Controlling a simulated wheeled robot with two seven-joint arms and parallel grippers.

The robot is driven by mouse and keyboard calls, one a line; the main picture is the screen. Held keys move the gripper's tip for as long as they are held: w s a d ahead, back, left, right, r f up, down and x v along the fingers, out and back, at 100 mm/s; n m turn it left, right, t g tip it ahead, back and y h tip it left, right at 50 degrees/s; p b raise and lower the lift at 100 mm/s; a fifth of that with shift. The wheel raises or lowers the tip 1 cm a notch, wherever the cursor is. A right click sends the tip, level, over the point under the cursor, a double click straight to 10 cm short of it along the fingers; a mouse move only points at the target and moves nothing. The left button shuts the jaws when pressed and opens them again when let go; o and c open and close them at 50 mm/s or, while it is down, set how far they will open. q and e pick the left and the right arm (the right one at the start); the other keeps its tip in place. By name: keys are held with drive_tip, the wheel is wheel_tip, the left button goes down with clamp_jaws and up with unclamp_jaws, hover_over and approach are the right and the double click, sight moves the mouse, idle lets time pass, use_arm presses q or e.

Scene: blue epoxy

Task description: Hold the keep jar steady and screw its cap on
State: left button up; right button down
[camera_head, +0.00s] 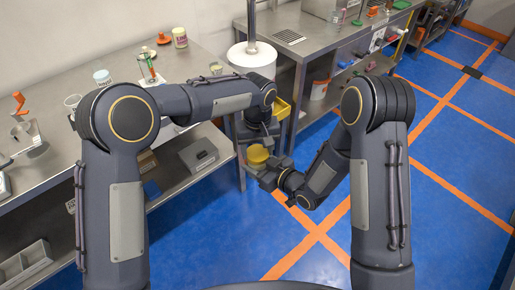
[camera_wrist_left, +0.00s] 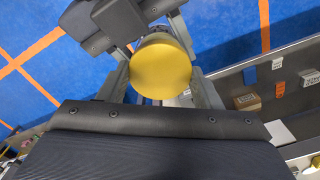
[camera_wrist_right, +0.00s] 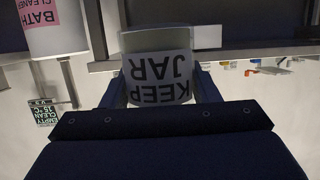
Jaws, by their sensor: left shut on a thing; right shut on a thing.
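The yellow cap (camera_head: 257,154) shows as a round disc in the left wrist view (camera_wrist_left: 161,66). My left gripper (camera_head: 260,143) is shut on it, with a finger on either side. The keep jar (camera_wrist_right: 157,78) shows upside down in the right wrist view, with a white label reading KEEP JAR. My right gripper (camera_wrist_right: 158,92) is shut around the jar's sides; it also shows in the head view (camera_head: 266,168). The cap is over the jar, in front of the benches. The joint between cap and jar is hidden, so I cannot tell whether they touch.
A steel bench (camera_head: 205,68) on the left carries jars, glassware and orange items, with a grey box (camera_head: 198,155) on its lower shelf. A white container (camera_head: 254,60) and a yellow bin (camera_head: 283,108) are just behind the grippers. Blue floor (camera_head: 440,190) is clear on the right.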

use_arm(q)
drive_tip(key=m, duration=0.5)
drive_tip(key=o, duration=1.1)
drive_tip(key=shift+c, duration=0.2)
drive_tip(key=shift+d, duration=0.1)
drive_tip(key=shift+s, duration=0.1)
drive_tip(key=shift+r, duration=2.3)
drive_tip(key=shift+c, duration=0.3)
